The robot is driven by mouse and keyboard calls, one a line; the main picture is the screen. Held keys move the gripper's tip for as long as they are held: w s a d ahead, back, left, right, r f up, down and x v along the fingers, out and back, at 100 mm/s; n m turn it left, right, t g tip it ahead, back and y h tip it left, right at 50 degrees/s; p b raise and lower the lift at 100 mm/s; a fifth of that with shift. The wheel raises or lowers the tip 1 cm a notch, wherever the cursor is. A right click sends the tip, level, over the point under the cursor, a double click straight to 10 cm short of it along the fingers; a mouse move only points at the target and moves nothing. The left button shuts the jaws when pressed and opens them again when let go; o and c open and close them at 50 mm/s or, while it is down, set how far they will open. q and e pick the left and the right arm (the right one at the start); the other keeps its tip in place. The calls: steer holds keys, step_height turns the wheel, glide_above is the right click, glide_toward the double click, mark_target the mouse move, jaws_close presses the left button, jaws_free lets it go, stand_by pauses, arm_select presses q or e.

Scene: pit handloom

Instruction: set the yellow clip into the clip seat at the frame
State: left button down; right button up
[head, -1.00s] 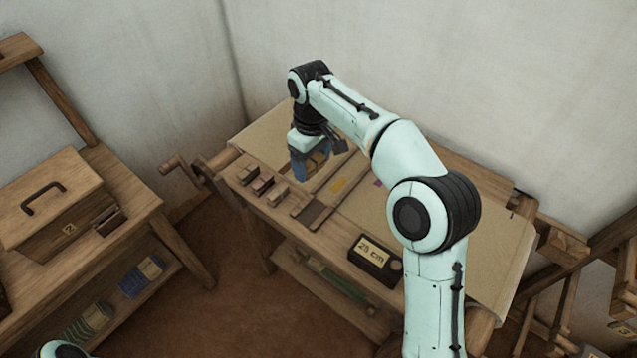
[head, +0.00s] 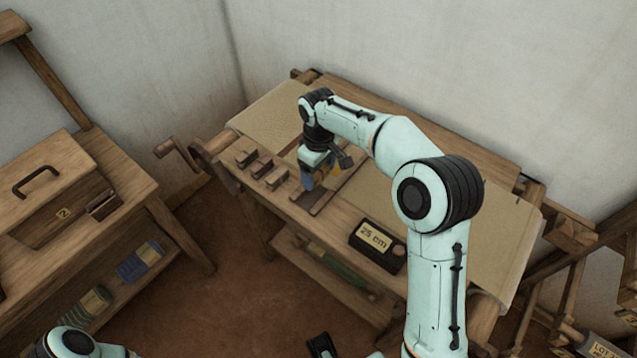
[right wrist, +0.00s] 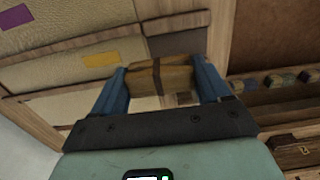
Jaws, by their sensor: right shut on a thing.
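My right gripper (head: 307,183) is over the front left part of the loom, its blue fingers pointing down. In the right wrist view its two fingers (right wrist: 163,82) are shut on a brownish-yellow block with a dark band, which I take to be the yellow clip (right wrist: 172,78). The clip is mostly hidden in the head view. The loom's wooden frame (head: 345,212) lies below and beside the gripper.
Several small wooden blocks (head: 262,167) stand left of the gripper. A display reading 25 cm (head: 376,243) sits to the right on the front beam. Yellow (right wrist: 102,60) and purple (right wrist: 17,17) patches mark the cloth. A crank (head: 178,148) juts out left. A wooden box (head: 45,190) stands far left.

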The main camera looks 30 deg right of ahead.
mark_target(319, 191)
step_height(319, 191, down, 5)
steer(key=shift+f, duration=0.1)
steer(key=shift+b, duration=0.3)
steer(key=o, duration=1)
steer(key=shift+f, duration=0.15)
step_height(319, 191, up, 12)
steer(key=shift+r+p, duration=0.2)
steer(key=shift+p, duration=0.75)
